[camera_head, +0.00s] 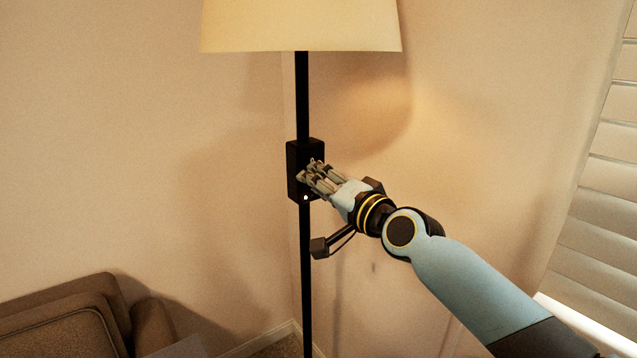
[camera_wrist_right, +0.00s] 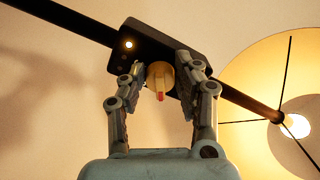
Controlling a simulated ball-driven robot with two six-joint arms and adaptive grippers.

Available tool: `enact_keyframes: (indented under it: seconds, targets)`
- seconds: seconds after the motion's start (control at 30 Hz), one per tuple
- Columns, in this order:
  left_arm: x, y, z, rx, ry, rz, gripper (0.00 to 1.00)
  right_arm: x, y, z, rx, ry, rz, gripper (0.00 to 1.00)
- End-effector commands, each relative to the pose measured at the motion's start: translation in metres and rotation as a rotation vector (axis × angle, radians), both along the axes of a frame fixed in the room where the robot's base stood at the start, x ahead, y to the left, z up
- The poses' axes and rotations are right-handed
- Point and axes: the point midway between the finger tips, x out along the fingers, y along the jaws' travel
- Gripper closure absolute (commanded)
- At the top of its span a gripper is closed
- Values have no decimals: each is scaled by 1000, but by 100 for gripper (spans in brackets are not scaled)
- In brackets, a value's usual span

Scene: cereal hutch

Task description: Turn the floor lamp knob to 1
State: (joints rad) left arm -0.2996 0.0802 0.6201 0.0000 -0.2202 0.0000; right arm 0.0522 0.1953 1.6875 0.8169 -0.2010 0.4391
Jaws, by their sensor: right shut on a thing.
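The floor lamp has a black pole (camera_head: 303,95) with a dark control box (camera_head: 299,155) on it, below the cream shade (camera_head: 300,25). The control box (camera_wrist_right: 150,45) also shows in the right wrist view, with a round yellowish knob (camera_wrist_right: 154,75) bearing a red pointer mark. One small light (camera_wrist_right: 128,44) on the box glows beside darker dots. My right gripper (camera_head: 311,174) is at the box, its fingers on both sides of the knob and shut on it. In the head view the gripper hides the knob. Numbers are not legible. My left gripper is not in view.
A brown sofa (camera_head: 60,320) stands at the lower left. White blinds (camera_head: 600,190) are at the right, and a beige wall (camera_head: 130,120) is behind the lamp. The lamp's bulb (camera_wrist_right: 295,125) is lit inside the shade.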

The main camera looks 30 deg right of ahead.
Motion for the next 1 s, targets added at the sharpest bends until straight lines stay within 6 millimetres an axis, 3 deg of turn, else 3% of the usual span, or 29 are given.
enact_keyframes:
  seconds: [0.17,0.2,0.3,0.67,0.77,1.0]
  targets:
    - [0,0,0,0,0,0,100,0,0,0,-1,0,0,100]
    - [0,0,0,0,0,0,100,0,0,0,-1,0,0,66]
    - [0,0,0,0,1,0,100,0,0,0,-1,0,0,53]
    - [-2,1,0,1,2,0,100,-5,-1,-1,-2,1,0,51]
    - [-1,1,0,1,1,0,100,-19,-3,-2,-5,2,-1,51]
    - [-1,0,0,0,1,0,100,-76,-11,-2,-8,4,1,51]
